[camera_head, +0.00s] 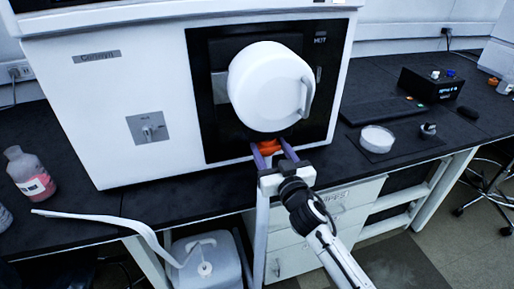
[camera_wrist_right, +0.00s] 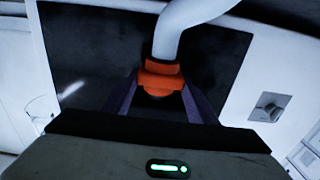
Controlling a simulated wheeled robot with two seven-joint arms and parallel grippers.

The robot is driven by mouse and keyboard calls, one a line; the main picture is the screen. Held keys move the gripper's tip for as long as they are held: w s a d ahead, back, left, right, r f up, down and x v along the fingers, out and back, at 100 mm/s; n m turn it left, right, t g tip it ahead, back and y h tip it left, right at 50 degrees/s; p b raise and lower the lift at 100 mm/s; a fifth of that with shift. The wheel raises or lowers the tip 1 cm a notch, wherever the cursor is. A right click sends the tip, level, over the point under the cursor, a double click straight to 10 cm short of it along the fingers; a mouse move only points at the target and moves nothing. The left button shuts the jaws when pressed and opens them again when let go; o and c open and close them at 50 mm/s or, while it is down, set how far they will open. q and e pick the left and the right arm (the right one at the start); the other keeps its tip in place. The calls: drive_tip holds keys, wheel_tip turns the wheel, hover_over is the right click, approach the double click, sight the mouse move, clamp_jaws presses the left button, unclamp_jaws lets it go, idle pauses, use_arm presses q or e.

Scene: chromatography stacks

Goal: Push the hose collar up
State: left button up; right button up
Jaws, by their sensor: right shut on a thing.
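The orange hose collar (camera_head: 268,146) sits just below the round white door (camera_head: 270,87) on the front of the white machine. In the right wrist view the collar (camera_wrist_right: 162,78) is around the lower end of a white hose (camera_wrist_right: 180,32) that curves up and to the right. My right gripper (camera_head: 272,158) reaches up from below with its purple fingers on either side of the collar. It is shut on the collar; the fingertips also show in the right wrist view (camera_wrist_right: 160,95). My left gripper is not in view.
A bottle with pink liquid (camera_head: 31,173) stands left of the machine. A pale bent tube (camera_head: 110,219) runs to a white jug (camera_head: 208,265) below the bench. A white dish (camera_head: 377,139), a keyboard (camera_head: 383,110) and a black box (camera_head: 431,85) are on the bench at right.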

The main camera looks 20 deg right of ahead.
drive_tip(key=shift+r, duration=0.25)
drive_tip(key=o, duration=1.5)
drive_tip(key=shift+o, duration=0.2)
drive_tip(key=s, duration=1)
drive_tip(key=shift+s+a+b, duration=0.15)
drive_tip(key=shift+a+b, duration=0.05)
drive_tip(key=shift+b, duration=0.2)
drive_tip(key=s+a+f+n+g+y, duration=0.1)
drive_tip(key=s+a+f+g, duration=0.2)
drive_tip(key=s+f, duration=0.8)
drive_tip(key=s+a+f+n+g+y, duration=0.1)
drive_tip(key=s+a+f+g, duration=0.3)
drive_tip(key=s+f, duration=0.8)
wheel_tip(320, 180, down, 4)
drive_tip(key=shift+s+f+n+g+y, duration=0.15)
drive_tip(key=shift+s+n+g+y, duration=0.15)
drive_tip(key=shift+g+y, duration=0.65)
